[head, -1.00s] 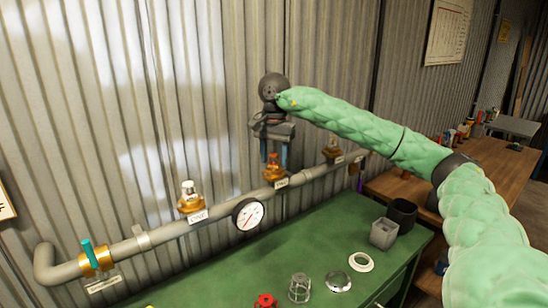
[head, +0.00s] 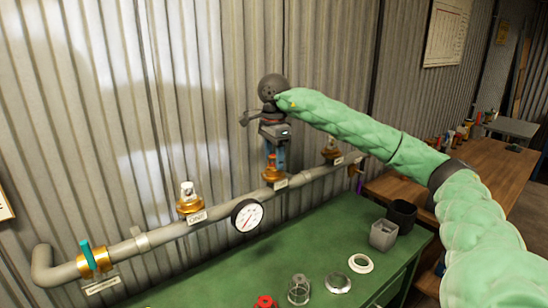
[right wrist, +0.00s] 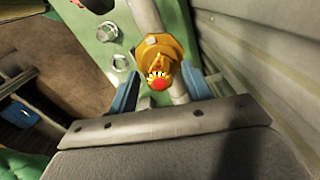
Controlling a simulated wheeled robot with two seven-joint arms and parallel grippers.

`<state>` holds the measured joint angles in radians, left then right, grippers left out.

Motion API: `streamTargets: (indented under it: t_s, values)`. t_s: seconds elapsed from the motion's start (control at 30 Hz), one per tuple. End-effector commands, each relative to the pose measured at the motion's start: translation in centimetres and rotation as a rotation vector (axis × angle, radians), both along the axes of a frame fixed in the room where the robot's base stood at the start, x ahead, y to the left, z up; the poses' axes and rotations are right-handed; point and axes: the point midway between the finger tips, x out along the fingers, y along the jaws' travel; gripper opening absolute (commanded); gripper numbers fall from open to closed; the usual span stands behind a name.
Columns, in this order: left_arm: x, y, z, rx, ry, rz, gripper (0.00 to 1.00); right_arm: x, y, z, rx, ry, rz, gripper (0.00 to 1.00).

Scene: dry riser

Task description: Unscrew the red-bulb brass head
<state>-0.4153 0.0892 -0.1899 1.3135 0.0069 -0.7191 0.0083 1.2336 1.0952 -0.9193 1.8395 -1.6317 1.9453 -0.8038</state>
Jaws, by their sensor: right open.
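The red-bulb brass head (head: 274,174) stands upright on the grey pipe (head: 226,207), the middle one of 3 heads. In the right wrist view, its red bulb (right wrist: 159,83) and brass body (right wrist: 160,47) show between my fingers. My right gripper (head: 275,160) points down from above the head, open, with its blue fingers around the upper part. In the right wrist view, one finger lies to each side of the bulb, and the right gripper (right wrist: 162,88) shows gaps there. Whether either finger touches is not clear. My left gripper is out of view.
Other brass heads stand at left (head: 189,200) and right (head: 331,150) on the pipe, near a pressure gauge (head: 247,215) and a teal-handled valve (head: 95,258). Corrugated wall stands close behind.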

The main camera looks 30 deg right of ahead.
Motion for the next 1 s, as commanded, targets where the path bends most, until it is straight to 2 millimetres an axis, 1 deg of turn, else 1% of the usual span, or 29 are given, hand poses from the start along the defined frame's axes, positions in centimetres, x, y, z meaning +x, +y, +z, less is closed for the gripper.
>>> streamTargets:
  t_s: [0.4,0.53,0.73,0.77,0.8,0.87,1.0]
  values:
    - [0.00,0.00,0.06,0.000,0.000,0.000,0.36,-0.13,0.06,-0.03,0.000,0.001,-0.388,0.49]
    - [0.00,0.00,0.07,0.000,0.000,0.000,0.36,-0.15,0.06,-0.02,0.000,0.001,-0.443,0.49]
    - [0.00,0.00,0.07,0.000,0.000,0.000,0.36,-0.15,0.05,-0.03,0.000,0.001,-0.448,0.49]
    - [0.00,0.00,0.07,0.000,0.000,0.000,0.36,-0.14,0.05,-0.03,0.000,0.001,-0.448,0.47]
    - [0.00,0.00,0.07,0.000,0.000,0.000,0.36,-0.14,0.05,-0.03,0.000,0.001,-0.448,0.39]
    - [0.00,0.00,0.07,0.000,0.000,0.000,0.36,-0.14,0.05,-0.03,0.000,0.001,-0.448,0.28]
    - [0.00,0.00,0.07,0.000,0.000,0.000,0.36,-0.14,0.05,-0.03,0.000,0.001,-0.447,0.00]
